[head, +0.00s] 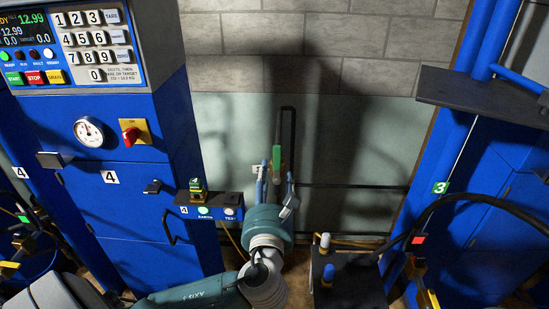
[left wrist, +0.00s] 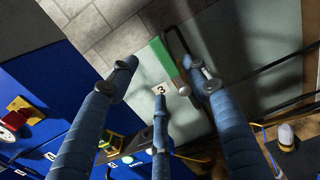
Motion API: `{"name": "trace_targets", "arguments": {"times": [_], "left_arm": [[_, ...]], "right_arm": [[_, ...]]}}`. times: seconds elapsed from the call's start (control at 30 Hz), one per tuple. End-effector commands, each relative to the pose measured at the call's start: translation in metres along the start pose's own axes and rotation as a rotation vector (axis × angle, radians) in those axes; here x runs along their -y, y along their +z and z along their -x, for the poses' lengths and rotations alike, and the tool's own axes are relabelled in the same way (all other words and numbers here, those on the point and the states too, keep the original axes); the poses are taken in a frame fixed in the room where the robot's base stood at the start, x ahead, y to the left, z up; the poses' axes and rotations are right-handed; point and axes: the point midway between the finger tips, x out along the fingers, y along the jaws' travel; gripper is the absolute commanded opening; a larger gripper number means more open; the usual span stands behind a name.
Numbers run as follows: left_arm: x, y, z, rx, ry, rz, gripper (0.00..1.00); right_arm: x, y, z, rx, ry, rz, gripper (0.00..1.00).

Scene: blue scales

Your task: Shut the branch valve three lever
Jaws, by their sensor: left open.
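The green branch valve three lever (head: 277,158) stands upright against the pale wall panel in the head view, in front of a black bent pipe. My left gripper (head: 276,179) is open, its blue fingers pointing up at the lever's lower part. In the left wrist view the green lever (left wrist: 165,58) lies slanted between the spread tips of the two outer fingers of my left gripper (left wrist: 160,75). Contact between fingers and lever cannot be told. The valve body is hidden. My right gripper is not in view.
A blue station cabinet (head: 133,195) marked 4, with a keypad and red switch (head: 130,134), stands at left. A small shelf with buttons (head: 207,211) juts out beside my arm. A blue frame marked 3 (head: 440,187) and a black hose stand at right.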

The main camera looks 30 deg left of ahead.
Motion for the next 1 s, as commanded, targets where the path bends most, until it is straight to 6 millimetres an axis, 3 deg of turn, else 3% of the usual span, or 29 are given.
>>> {"name": "trace_targets", "arguments": {"times": [0.23, 0.5, 0.93, 1.0], "left_arm": [[-0.001, 0.003, -0.046, 0.002, 0.004, 0.000, 0.48], [0.000, 0.001, -0.089, -0.001, 0.002, 0.002, 0.48], [0.000, -0.001, -0.101, -0.003, 0.000, 0.004, 0.48], [0.000, -0.001, -0.101, -0.003, 0.000, 0.004, 0.38]], "right_arm": [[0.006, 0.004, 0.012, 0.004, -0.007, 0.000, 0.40], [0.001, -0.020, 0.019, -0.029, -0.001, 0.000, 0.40], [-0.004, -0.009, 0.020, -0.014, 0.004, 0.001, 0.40], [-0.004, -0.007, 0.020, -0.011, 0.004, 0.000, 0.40]]}}
